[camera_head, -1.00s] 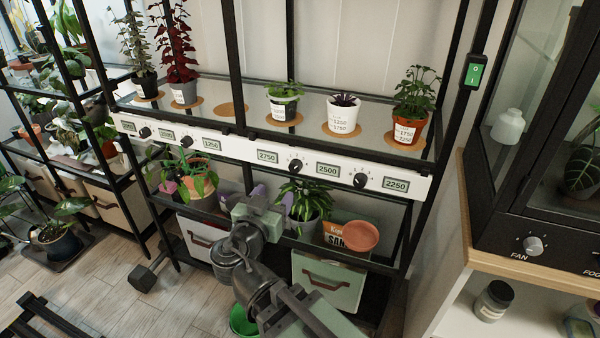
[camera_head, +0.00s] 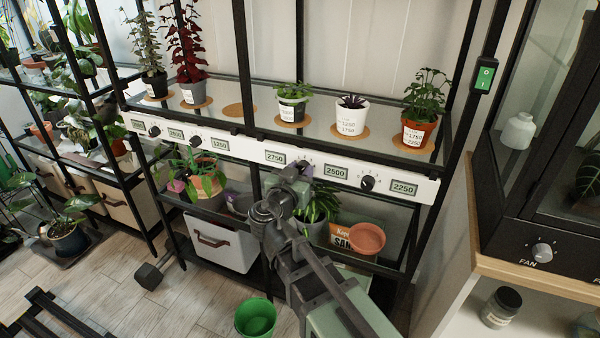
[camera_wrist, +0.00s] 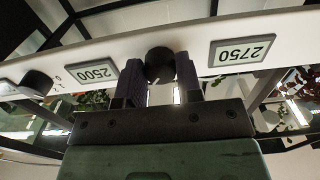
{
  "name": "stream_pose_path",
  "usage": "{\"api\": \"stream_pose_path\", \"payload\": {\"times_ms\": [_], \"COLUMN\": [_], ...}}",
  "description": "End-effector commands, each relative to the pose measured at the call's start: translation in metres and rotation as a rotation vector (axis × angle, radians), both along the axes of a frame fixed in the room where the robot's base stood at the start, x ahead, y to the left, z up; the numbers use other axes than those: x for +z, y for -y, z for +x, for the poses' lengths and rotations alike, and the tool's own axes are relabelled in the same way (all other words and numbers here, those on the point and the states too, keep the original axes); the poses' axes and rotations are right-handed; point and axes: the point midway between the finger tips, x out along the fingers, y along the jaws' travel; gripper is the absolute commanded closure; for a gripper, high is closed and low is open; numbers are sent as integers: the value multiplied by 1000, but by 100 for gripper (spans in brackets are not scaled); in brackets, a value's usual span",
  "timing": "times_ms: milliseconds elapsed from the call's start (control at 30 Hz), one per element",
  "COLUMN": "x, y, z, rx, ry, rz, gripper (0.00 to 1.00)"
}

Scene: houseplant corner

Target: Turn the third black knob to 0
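The third black knob (camera_wrist: 158,62) sits on the white panel between the 2750 display (camera_wrist: 242,51) and the 2500 display (camera_wrist: 92,75), which appear upside down in the wrist view. My gripper (camera_wrist: 160,72) has one finger on each side of this knob, very near or touching its sides. Whether the fingers press on it is unclear. In the head view my gripper (camera_head: 300,170) covers most of this knob, and its pointer cannot be read. The fourth black knob (camera_head: 367,183) stands to the right, and the first (camera_head: 155,131) and second (camera_head: 195,141) to the left.
Potted plants stand on the glass shelf (camera_head: 222,92) above the panel. A green bucket (camera_head: 255,318) is on the floor. A cabinet (camera_head: 545,215) stands at right.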

Motion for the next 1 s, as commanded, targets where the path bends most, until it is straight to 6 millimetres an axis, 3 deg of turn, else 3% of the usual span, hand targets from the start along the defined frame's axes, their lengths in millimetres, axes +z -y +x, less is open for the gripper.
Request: {"api": "stream_pose_path", "payload": {"times_ms": [33,133,567,1000], "x": [0,0,0,0], "y": [0,0,0,1], "z": [0,0,-1,-1], "rx": [-1,-1,-1,-1], "ry": [0,0,-31,-164], "rz": [0,0,-77,-404], "gripper": [76,91,91,91]}}
